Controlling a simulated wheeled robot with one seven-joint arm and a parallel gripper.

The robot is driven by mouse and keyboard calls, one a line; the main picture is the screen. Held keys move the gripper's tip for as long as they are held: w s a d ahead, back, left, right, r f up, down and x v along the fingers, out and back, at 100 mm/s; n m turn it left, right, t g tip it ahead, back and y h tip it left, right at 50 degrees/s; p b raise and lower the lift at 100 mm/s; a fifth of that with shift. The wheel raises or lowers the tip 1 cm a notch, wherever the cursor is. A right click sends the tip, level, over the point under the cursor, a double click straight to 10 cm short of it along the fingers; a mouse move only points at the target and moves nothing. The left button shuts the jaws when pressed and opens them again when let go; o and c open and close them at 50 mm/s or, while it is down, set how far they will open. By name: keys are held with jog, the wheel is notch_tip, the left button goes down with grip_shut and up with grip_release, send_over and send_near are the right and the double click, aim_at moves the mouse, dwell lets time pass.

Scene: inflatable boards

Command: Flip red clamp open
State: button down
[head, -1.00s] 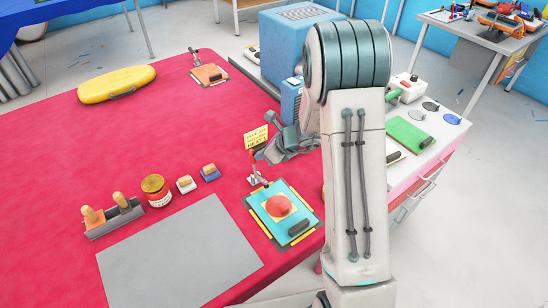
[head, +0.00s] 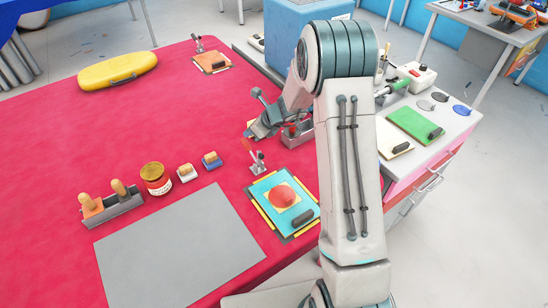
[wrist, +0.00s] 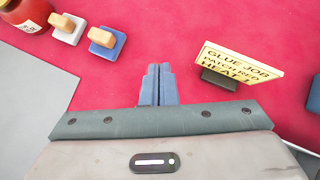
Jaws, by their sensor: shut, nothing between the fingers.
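The red clamp (head: 257,162) stands at the back edge of a teal board (head: 270,187) on the red table. Its red handle rises up and left from a small metal base, and its upper end is close to my gripper, partly hidden. I cannot tell whether they touch. My gripper (head: 250,133) is just behind and above the clamp in the head view. In the wrist view my gripper's (wrist: 158,70) two blue-grey fingers are together and empty over red cloth. The clamp is not visible in the wrist view. A red round patch (head: 283,193) lies on the board.
A yellow sign (wrist: 240,62) stands right of my fingers in the wrist view. Left of the clamp are stamp-like blocks (head: 211,160), a red jar (head: 156,179) and a grey mat (head: 180,245). A grey metal box (head: 298,134) is right of my gripper.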

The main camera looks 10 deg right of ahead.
jog(key=shift+w+a+f+b, duration=0.2)
jog(key=shift+w+f+b, duration=0.25)
jog(key=shift+w+f, duration=0.2)
jog(key=shift+f, duration=0.1)
jog(key=shift+s+a+f, duration=0.1)
jog(key=shift+s+f, duration=0.05)
jog(key=shift+f, duration=0.05)
jog(key=shift+r, duration=0.1)
jog(key=w+d+r+p, duration=0.1)
jog(key=w+r, duration=0.1)
jog(key=r, duration=0.4)
jog(key=w+d+r+p, duration=0.1)
jog(key=w+d+r, duration=0.1)
jog(key=r, duration=0.4)
jog(key=shift+w+d, duration=0.25)
jog(key=shift+w, duration=0.45)
